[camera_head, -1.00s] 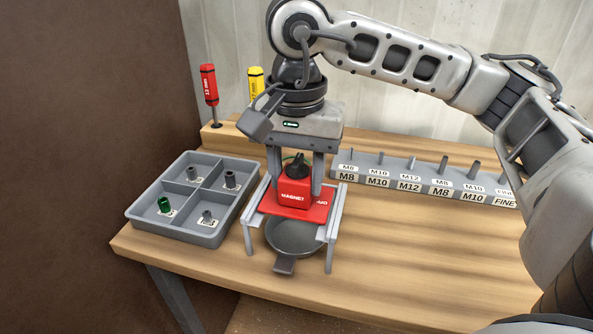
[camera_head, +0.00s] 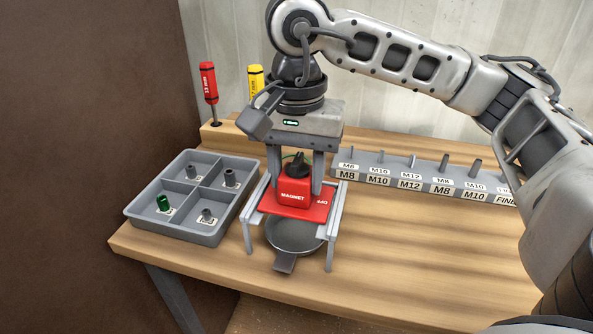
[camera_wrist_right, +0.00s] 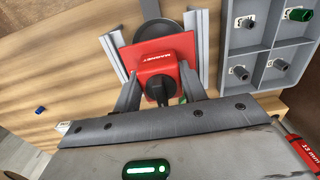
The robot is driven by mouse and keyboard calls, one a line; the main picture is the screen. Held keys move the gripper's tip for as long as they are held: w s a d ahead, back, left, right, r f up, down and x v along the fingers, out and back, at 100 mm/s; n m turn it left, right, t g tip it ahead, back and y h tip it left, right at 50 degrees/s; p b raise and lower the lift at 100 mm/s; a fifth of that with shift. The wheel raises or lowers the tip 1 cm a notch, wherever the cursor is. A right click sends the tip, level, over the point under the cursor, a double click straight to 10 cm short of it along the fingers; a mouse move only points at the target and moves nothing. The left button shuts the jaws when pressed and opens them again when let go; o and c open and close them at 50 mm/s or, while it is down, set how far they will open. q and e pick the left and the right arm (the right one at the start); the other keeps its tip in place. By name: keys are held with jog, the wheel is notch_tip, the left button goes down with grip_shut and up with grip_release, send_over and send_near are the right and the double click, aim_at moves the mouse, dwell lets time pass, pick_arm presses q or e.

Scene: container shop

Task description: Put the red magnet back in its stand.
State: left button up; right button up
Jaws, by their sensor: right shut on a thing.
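The red magnet (camera_head: 293,193) is a block with a black knob on top and the word MAGNET on its front. It sits upright on a flat red plate at the top of its grey stand (camera_head: 333,227), between the two side rails. My right gripper (camera_head: 295,185) comes from above and is shut on the magnet, one finger on each side. The right wrist view also shows the magnet (camera_wrist_right: 162,84) between the fingers, with the stand's rails (camera_wrist_right: 190,42) beside the plate. I cannot tell whether the plate bears fully on the rails. My left gripper is not in view.
A dark round pan (camera_head: 292,236) with a handle lies under the stand. A grey four-compartment tray (camera_head: 180,234) with small parts is at left. A labelled rack (camera_head: 409,186) with pegs stands behind at right. Red (camera_head: 208,85) and yellow (camera_head: 256,78) screwdrivers stand at the back. The front right tabletop is clear.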

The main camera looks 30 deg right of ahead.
jog(key=o, duration=1.4)
jog(key=shift+o, duration=0.2)
notch_tip(320, 180, up, 10)
jog(key=shift+r+p, duration=0.1)
jog(key=shift+p, duration=0.8)
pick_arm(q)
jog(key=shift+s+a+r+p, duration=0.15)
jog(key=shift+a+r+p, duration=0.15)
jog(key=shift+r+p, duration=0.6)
pick_arm(e)
notch_tip(320, 180, up, 6)
jog(key=shift+f, duration=0.1)
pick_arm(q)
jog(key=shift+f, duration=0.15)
